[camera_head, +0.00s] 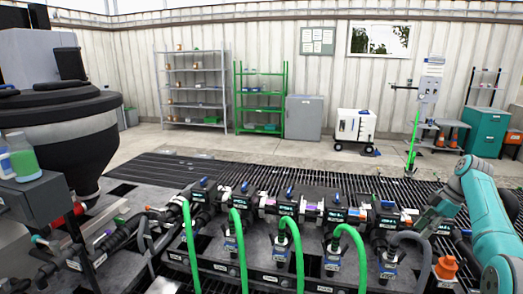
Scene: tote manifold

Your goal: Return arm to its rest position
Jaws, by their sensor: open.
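My teal arm reaches in from the right edge and bends at its upper joint. My gripper (424,224) is at its lower left end, low over the right end of the black pipe manifold (325,209). It is open, and I see nothing held in it. The fingertips are small and dark against the manifold, so I cannot tell whether they touch it.
Green hoses (240,250) and a grey hose (424,262) arch up in front of the manifold. An orange fitting (446,268) is beside my arm. A large black tank (70,135) stands at left. Shelves (193,85) and a grey cabinet (303,118) line the back wall.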

